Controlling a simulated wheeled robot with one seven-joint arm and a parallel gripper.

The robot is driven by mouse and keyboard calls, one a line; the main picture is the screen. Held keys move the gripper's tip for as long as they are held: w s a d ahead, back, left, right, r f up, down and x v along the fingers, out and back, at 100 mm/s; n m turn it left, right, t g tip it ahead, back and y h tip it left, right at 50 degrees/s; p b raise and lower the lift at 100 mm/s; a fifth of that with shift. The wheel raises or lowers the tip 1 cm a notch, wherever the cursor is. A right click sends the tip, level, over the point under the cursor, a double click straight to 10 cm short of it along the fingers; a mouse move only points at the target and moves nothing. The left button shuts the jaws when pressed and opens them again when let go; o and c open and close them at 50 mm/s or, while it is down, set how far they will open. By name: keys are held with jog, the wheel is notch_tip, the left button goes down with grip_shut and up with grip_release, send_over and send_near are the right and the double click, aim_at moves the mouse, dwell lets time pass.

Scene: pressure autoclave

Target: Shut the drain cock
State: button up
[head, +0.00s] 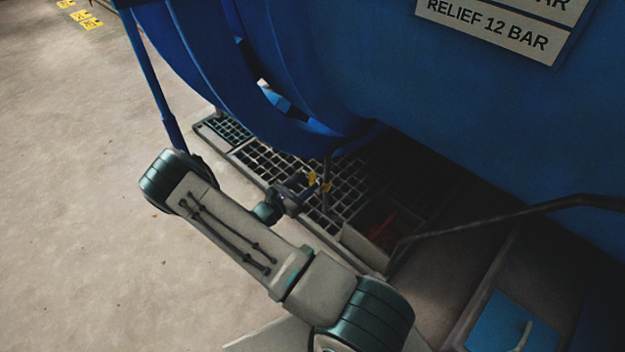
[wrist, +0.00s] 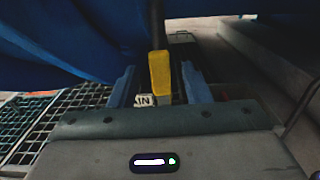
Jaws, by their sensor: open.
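The drain cock's yellow handle (head: 312,180) shows under the blue vessel, just beyond my gripper (head: 303,187). In the wrist view, the yellow handle (wrist: 160,74) stands upright below a dark pipe (wrist: 157,25), between the two blue fingers of my gripper (wrist: 158,82). The gripper is open, with a finger on each side of the handle. I cannot tell whether either finger touches it. A white label (wrist: 146,100) ending in "AIN" shows partly behind the handle. The cock's body is mostly hidden.
The blue vessel (head: 450,110) hangs low over the work area. A floor grating (head: 345,185) lies below, with a box (head: 375,245) holding something red beside it. A dark bent bar (head: 500,219) runs to the right.

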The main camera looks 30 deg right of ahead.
aim_at(311, 179)
jog(key=shift+b+x, duration=0.35)
jog(key=shift+x, duration=1.55)
grip_shut()
jog(key=shift+a, duration=0.1)
